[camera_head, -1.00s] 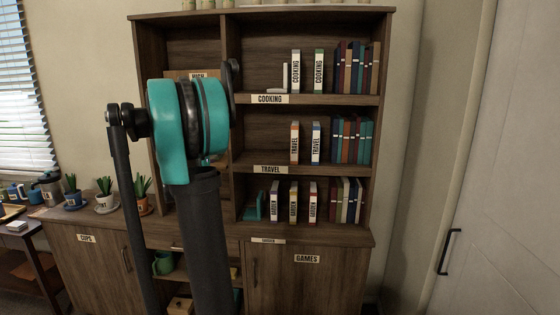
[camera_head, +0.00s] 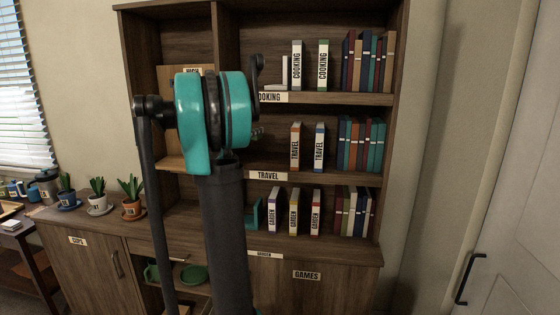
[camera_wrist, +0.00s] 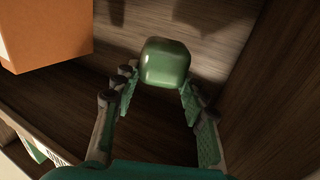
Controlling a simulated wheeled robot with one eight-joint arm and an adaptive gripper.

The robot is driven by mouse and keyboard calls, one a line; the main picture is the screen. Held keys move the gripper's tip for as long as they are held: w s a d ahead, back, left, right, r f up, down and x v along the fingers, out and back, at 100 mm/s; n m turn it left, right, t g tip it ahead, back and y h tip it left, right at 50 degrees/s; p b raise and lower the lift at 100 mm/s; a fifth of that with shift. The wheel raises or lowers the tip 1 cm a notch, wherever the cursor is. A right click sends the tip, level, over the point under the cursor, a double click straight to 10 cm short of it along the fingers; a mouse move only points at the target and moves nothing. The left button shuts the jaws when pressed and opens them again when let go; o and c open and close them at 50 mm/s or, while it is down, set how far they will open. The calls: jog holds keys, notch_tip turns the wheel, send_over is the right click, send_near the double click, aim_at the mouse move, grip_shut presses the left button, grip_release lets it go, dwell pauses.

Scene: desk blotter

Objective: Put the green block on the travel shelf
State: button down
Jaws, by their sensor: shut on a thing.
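The green block (camera_wrist: 165,63) shows in the wrist view as a rounded cube at the fingertips. My gripper (camera_wrist: 160,88) is shut on it, one finger at each side. In the head view my own arm hides the block and most of the gripper; a small part of what seems to be the gripper shows just right of the arm, at the height of the travel compartment. The travel shelf (camera_head: 330,177) is the middle shelf of the bookcase, with a TRAVEL label on its front edge. In the wrist view the block is in front of dark wood panels.
Two travel books (camera_head: 295,147) stand mid-shelf, with a row of several coloured books (camera_head: 361,145) at right. The shelf's left part is mostly hidden by my arm. An orange box-shaped thing (camera_wrist: 45,30) is close at upper left in the wrist view. The cooking shelf (camera_head: 340,98) is above.

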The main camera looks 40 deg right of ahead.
notch_tip(320, 180, down, 10)
jog(key=shift+r, duration=0.2)
jog(key=shift+f, duration=0.1)
dwell(0.3)
jog(key=c, duration=0.9)
grip_release()
jog(key=shift+o, duration=0.2)
jog(key=v, duration=1.2)
